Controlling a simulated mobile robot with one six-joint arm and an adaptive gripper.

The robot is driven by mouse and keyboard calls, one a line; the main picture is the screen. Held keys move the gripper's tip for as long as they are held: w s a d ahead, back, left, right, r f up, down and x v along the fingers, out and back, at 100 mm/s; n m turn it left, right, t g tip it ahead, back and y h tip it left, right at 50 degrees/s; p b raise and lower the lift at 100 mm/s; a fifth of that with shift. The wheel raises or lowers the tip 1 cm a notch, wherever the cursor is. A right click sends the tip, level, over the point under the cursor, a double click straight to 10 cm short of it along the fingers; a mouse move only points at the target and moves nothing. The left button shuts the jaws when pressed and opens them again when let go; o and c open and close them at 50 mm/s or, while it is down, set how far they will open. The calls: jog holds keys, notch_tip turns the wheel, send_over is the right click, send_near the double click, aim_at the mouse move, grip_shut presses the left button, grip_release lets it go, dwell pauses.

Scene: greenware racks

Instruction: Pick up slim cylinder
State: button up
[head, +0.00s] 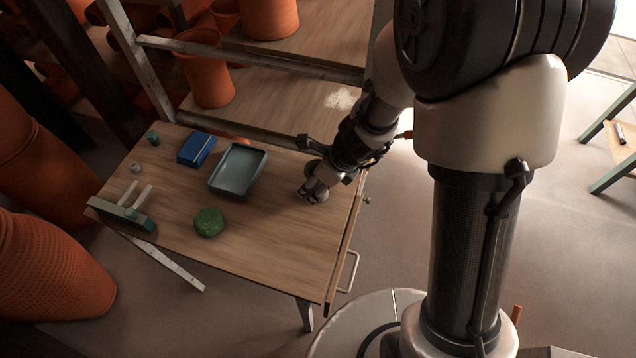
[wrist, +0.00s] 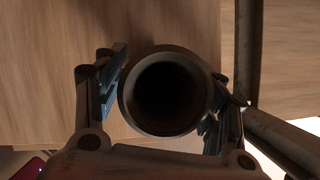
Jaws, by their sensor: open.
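The slim cylinder (wrist: 170,128) shows end-on in the wrist view as a dark hollow tube with a round rim. My gripper (head: 313,192) is low over the right side of the wooden table. Its jaws are open, with one finger on each side of the cylinder. The left finger is close to the rim, and I cannot tell whether either finger touches. In the head view my gripper and wrist hide the cylinder.
A teal tray (head: 216,183), blue box (head: 196,149) and green round piece (head: 209,222) lie left of my gripper. A pegged holder (head: 115,211) sits at the table's left edge. A metal-framed rack (head: 250,60) with orange pots stands behind. The table's front right is clear.

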jog(key=c, duration=1.2)
jog(key=shift+r, duration=0.1)
jog(key=shift+c, duration=0.4)
jog(key=shift+r, duration=0.1)
